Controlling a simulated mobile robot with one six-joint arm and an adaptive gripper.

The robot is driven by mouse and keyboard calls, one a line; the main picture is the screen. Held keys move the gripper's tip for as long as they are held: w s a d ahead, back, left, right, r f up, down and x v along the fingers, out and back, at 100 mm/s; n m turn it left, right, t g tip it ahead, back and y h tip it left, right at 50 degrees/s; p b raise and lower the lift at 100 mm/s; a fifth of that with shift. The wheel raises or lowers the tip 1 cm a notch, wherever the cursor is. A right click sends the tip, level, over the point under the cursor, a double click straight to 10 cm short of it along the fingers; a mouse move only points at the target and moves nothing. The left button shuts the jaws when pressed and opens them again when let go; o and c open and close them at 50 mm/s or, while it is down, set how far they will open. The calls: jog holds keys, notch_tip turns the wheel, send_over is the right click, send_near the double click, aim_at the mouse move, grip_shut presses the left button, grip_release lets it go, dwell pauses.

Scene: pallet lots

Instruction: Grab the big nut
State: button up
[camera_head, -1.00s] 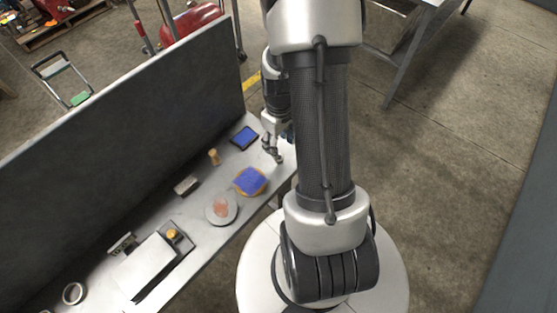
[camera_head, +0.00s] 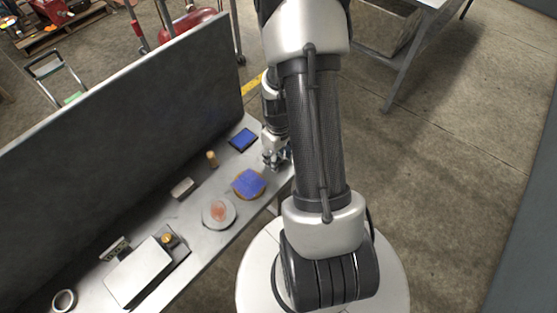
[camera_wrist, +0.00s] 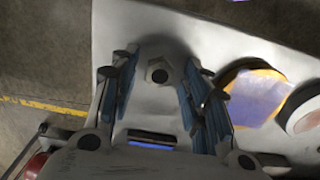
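The big nut (camera_wrist: 159,72) is a pale grey hexagon with a dark round hole. It lies flat near the end of the light table (camera_wrist: 230,45) in the wrist view. My gripper (camera_wrist: 158,74) is open, with a blue-padded finger on each side of the nut and gaps between. I cannot tell how high the fingertips are above the table. In the head view my gripper (camera_head: 277,158) is over the table's right end, and the nut is not distinguishable there.
A round wooden piece with a blue top (camera_head: 249,183) sits close by my gripper, with a dark-framed blue pad (camera_head: 243,139) behind. A tall dark panel (camera_head: 130,130) backs the table.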

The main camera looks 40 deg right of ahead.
jog(key=c, duration=0.9)
jog(key=shift+r, duration=0.1)
